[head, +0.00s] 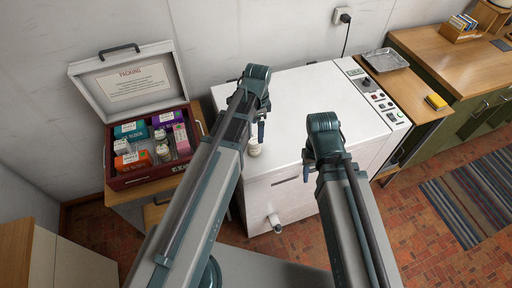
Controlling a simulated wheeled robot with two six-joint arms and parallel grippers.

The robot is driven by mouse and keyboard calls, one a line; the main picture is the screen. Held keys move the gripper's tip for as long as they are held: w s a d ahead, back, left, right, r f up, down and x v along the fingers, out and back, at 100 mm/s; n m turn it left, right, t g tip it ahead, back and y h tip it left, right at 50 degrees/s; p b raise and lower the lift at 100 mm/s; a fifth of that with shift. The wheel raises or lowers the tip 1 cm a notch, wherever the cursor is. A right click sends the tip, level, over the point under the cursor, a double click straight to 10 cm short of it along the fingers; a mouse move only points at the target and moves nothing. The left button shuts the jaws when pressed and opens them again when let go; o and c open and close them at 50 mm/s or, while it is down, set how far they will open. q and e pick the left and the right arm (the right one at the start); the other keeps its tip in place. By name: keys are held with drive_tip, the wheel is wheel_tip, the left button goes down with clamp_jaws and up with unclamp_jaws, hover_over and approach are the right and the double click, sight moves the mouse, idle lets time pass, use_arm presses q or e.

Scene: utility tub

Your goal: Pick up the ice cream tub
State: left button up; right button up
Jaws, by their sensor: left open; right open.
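No tub clearly labelled as ice cream can be made out. A small pale round container (254,149) is at the front edge of the white chest-like appliance (290,100). My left gripper (259,131) points down just above this container, open; whether it touches it is too small to tell. My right gripper (306,173) is open and empty, hanging by the front edge of the appliance, to the right of the container. My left forearm hides part of the appliance's left side.
An open red box (150,182) with a raised white lid (128,80) holds several small cartons and jars at left. A control panel (376,95), a metal tray (385,60) and a wooden counter (450,65) are at right. The appliance top is mostly clear.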

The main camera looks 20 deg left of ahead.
sight(255, 146)
use_arm(q)
wheel_tip(255, 146, down, 7)
drive_tip(key=b, duration=0.6)
drive_tip(key=shift+f, duration=0.15)
drive_tip(key=f+b, duration=0.1)
drive_tip(key=b, duration=0.1)
drive_tip(key=f+b, duration=0.1)
drive_tip(key=f, duration=0.1)
drive_tip(key=f+b, duration=0.2)
drive_tip(key=shift+w+a+f+b, duration=0.1)
drive_tip(key=shift+w+a+b, duration=0.1)
drive_tip(key=shift+a+b, duration=0.2)
drive_tip(key=shift+c, duration=0.2)
